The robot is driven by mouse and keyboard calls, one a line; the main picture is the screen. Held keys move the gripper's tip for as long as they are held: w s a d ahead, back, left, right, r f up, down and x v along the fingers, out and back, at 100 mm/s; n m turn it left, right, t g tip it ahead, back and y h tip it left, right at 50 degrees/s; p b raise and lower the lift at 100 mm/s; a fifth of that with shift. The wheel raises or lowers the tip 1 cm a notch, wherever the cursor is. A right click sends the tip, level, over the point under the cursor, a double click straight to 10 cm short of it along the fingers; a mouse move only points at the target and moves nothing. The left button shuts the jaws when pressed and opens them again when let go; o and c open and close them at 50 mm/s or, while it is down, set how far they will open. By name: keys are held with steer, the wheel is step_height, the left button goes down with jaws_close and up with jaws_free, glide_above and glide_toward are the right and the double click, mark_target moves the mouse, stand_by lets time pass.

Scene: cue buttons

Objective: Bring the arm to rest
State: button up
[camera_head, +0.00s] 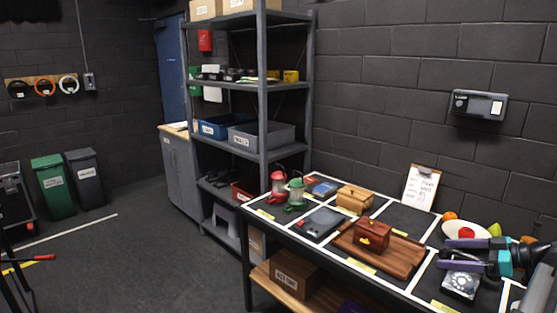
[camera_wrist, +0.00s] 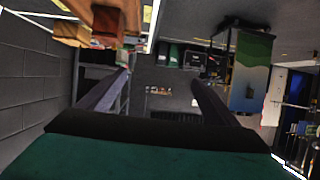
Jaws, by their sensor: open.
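My gripper (camera_head: 444,254) is at the right end of the table, above its surface. Its two purple-grey fingers point left and stand apart with nothing between them.
A shelf rack (camera_head: 262,90) stands behind left. Floor at left is mostly clear.

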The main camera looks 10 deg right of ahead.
steer(key=w+a+f+n+g+y+b, duration=0.1)
steer(key=w+a+f+g+y, duration=0.1)
steer(key=w+a+f, duration=0.55)
steer(key=w+a+f+n+g+y+b, duration=0.15)
steer(key=w+a+f, duration=0.25)
steer(key=a+f, duration=0.7)
steer(key=s+a+f+g+b, duration=0.1)
steer(key=s+a+f+g, duration=0.15)
steer(key=a+f, duration=0.8)
steer(key=s+a+f+g+b, duration=0.1)
steer(key=a+f+g, duration=0.45)
steer(key=a, duration=0.75)
steer(key=s+a+f+m+g+h+b, duration=0.1)
steer(key=s+a+f+g+h, duration=0.15)
steer(key=s+a+f, duration=0.65)
steer(key=s+a+f+m+g+h+b, duration=0.1)
steer(key=s+a+f+g+h+b, duration=0.15)
steer(key=s+a+f, duration=0.7)
steer(key=s+d+f+m+g+h, duration=0.15)
steer(key=s+d+f+h, duration=0.25)
steer(key=s+d+f, duration=0.5)
steer(key=d+f+m, duration=0.1)
steer(key=m, duration=0.1)
steer(key=d+f+m+t+h, duration=0.1)
steer(key=m, duration=0.1)
steer(key=d+f+m+h, duration=0.1)
steer(key=m, duration=0.1)
steer(key=shift+s+d+t+h, duration=0.2)
steer(key=shift+s+t+h, duration=0.05)
steer(key=shift+s+t, duration=0.05)
